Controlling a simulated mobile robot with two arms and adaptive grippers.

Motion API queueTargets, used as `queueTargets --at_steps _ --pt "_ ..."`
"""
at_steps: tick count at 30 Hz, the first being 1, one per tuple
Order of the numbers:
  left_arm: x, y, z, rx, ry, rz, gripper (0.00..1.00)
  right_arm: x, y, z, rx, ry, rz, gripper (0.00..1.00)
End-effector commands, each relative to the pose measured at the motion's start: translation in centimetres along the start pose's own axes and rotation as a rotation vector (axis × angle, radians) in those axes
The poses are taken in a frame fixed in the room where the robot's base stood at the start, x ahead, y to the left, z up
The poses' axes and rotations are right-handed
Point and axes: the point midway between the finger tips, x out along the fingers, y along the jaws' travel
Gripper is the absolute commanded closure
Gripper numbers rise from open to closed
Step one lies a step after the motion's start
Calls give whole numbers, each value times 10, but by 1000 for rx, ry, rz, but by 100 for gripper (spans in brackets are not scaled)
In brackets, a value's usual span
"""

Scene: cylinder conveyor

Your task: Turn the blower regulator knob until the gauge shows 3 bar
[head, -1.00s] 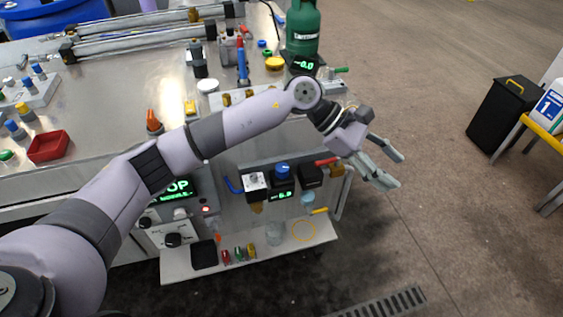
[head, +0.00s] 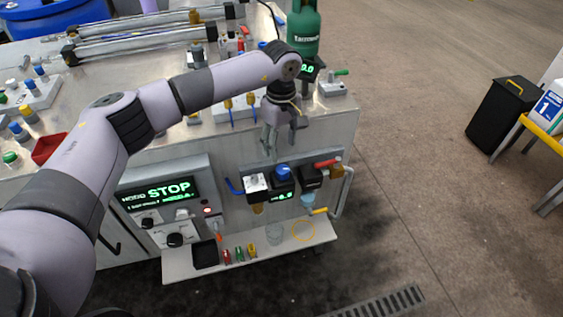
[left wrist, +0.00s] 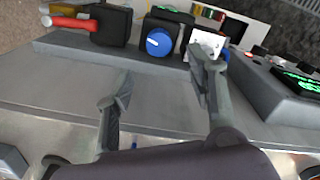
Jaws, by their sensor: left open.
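The blue regulator knob (head: 282,170) sits on a black block on the front panel of the bench. It also shows in the left wrist view (left wrist: 159,41), with a white line on its face. A green gauge readout (head: 284,196) below the knob appears to read 6.0. My left gripper (head: 273,153) is open and empty, pointing down above the knob and apart from it. In the left wrist view the two fingers (left wrist: 165,90) are spread, with the knob beyond them and between their tips. My right gripper is not in view.
A red-handled valve (head: 327,163) is right of the knob and a white-faced unit (head: 256,183) is left of it. A shelf (head: 185,264) with small items juts out below. A control panel (head: 160,192) shows STOP. A green cylinder (head: 303,30) stands behind.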

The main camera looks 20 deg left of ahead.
Motion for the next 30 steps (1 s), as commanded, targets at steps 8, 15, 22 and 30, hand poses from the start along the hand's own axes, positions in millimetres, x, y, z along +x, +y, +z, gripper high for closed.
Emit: queueTargets --at_steps 8,15,22,30 --pt "56 -1 1 -1 -2 -3 50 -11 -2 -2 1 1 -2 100" --pt "80 0 1 -1 -1 0 50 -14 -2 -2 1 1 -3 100" --pt "84 0 0 0 -1 0 50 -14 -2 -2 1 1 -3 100" --pt "84 0 0 0 -1 1 61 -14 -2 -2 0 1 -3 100"
